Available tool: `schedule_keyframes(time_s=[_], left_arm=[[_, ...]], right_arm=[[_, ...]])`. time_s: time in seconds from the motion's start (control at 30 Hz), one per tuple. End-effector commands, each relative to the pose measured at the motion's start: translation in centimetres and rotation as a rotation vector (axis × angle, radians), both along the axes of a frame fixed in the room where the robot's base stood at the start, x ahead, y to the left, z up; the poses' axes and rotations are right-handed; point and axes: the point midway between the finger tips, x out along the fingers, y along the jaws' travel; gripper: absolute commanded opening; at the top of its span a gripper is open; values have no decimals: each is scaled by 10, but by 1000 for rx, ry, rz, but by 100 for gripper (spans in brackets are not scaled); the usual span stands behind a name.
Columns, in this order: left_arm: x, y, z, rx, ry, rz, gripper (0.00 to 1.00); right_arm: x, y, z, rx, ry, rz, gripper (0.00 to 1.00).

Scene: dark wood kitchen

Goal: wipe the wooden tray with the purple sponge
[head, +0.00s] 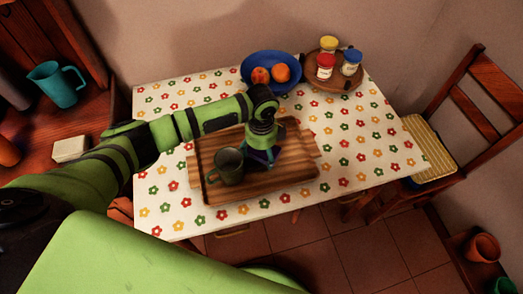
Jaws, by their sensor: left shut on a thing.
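The wooden tray (290,170) lies on the flower-patterned tablecloth near the front of the table. My left gripper (262,160) points down over the middle of the tray, at the end of the green arm from the left. It is shut on the purple sponge (261,158), which is mostly hidden under the gripper. I cannot tell whether the sponge touches the tray. A dark green mug (229,168) stands on the tray just left of the gripper. My right gripper is not in view.
Behind the tray are a blue bowl (248,76) with orange fruit and a round wooden stand (312,80) with red, yellow and blue jars. A chair (470,110) stands at the right. The tablecloth right of the tray is clear. A teal pitcher (56,84) stands on the left counter.

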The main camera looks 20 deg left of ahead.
Motion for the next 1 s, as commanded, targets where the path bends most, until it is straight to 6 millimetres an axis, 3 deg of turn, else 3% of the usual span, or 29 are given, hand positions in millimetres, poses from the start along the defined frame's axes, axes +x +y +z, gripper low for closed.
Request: schedule_keyframes(time_s=[1.0], left_arm=[[0, 0, -19, 0, 0, -1, 52]], right_arm=[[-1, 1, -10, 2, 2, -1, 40]])
